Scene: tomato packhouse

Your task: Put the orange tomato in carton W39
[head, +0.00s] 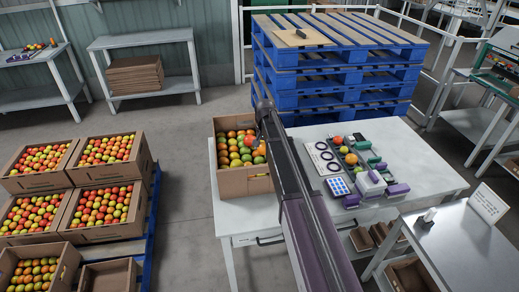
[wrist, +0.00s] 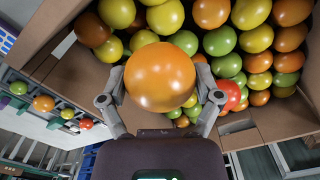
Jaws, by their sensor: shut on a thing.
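My gripper (wrist: 160,98) is shut on an orange tomato (wrist: 160,77), with one finger on each side of it in the wrist view. The tomato is large and whole in that view, in front of a cardboard carton (wrist: 265,127) filled with green, yellow, orange and red tomatoes. In the head view this carton (head: 243,187) stands at the left end of the white table, and my arm reaches to its right side. I cannot read any carton label, so I cannot tell which is W39.
On the white table (head: 425,170), right of my arm, lie loose tomatoes (head: 351,159), a blue-and-white grid (head: 338,186) and small purple and green items. Filled cartons (head: 105,212) stand on a pallet at the left. Blue pallets (head: 335,103) are stacked behind the table.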

